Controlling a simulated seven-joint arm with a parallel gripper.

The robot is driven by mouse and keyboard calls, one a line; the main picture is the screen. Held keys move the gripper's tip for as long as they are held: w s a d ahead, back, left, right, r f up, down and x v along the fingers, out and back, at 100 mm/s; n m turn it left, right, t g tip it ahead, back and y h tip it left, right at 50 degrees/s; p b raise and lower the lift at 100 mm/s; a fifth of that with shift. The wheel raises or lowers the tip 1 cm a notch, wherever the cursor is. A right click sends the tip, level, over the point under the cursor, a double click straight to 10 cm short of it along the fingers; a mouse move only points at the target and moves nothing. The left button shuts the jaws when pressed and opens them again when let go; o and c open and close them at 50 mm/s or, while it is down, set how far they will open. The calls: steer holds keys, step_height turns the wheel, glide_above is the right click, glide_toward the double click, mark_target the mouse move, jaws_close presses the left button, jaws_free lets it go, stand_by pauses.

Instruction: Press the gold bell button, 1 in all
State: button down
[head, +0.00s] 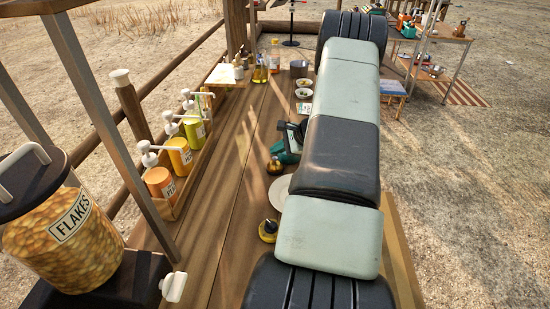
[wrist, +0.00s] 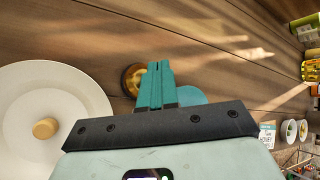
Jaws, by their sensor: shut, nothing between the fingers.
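A round gold thing (wrist: 132,80), which looks like the bell, stands on the wooden board just behind my gripper (wrist: 155,68) in the wrist view. The teal fingers are together, empty, and cover its right part. I cannot tell from this view whether they touch it. A second gold round thing with a dark top (head: 268,230) stands nearer, to the left of my arm.
A white plate or lid with a wooden knob (wrist: 45,128) lies left of my fingers. Pump bottles (head: 180,155) stand in a wooden rack at left. Small bowls (head: 304,85) stand farther back. The board's left middle is clear.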

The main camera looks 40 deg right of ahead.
mark_target(277, 159)
steer(key=shift+r, duration=0.15)
step_height(277, 159, up, 5)
steer(key=shift+f, duration=0.1)
stand_by(0.6)
stand_by(0.6)
